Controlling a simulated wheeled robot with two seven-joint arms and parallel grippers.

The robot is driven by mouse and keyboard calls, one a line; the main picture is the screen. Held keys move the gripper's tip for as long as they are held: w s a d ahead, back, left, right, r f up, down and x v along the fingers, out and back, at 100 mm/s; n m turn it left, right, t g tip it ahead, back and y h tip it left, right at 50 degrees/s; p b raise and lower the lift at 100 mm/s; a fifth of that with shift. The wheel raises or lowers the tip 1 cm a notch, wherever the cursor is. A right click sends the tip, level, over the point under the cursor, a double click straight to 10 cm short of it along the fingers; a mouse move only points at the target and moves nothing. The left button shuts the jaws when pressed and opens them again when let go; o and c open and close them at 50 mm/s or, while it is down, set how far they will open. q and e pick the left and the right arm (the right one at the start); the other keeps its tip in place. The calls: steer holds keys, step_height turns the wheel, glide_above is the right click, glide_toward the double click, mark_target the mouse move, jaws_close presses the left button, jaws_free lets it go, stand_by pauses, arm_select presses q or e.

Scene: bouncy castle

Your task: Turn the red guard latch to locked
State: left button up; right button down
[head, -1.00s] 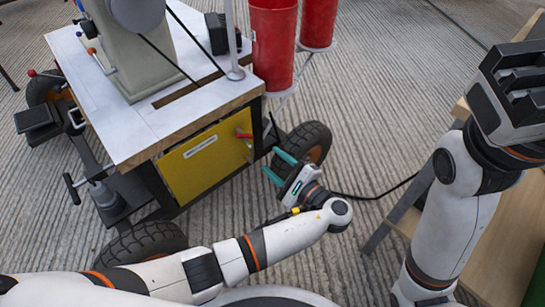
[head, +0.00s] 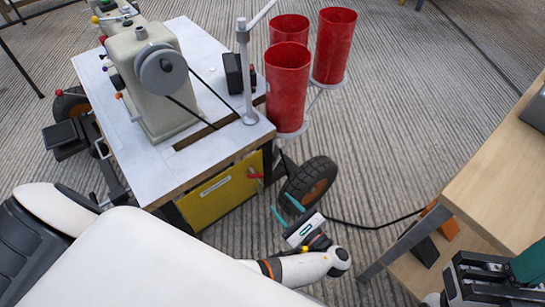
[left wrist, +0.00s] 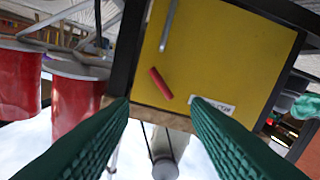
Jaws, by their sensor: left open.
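The red guard latch (head: 256,175) is a small red handle on the yellow panel (head: 220,195) under the white-topped machine table. In the left wrist view the latch (left wrist: 160,83) lies tilted on the yellow panel (left wrist: 215,60), beside a white label. My left gripper (head: 283,206) is open, to the right of the panel and apart from the latch. In the wrist view its green fingers (left wrist: 160,105) point toward the panel, with the latch showing between and beyond the tips. My right gripper (head: 490,278) is at the lower right; its jaws are not clear.
A black wheel (head: 310,183) stands close behind the left gripper. Red cups (head: 287,90) stand at the table's right corner, above the panel. A grey-white machine (head: 150,80) is on the table (head: 215,90). A wooden bench (head: 495,185) is at right; a black cable crosses the floor.

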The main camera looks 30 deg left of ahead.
mark_target(253, 172)
arm_select(q)
steer(key=b+x, duration=0.2)
steer(key=x, duration=1)
steer(key=shift+s, duration=0.1)
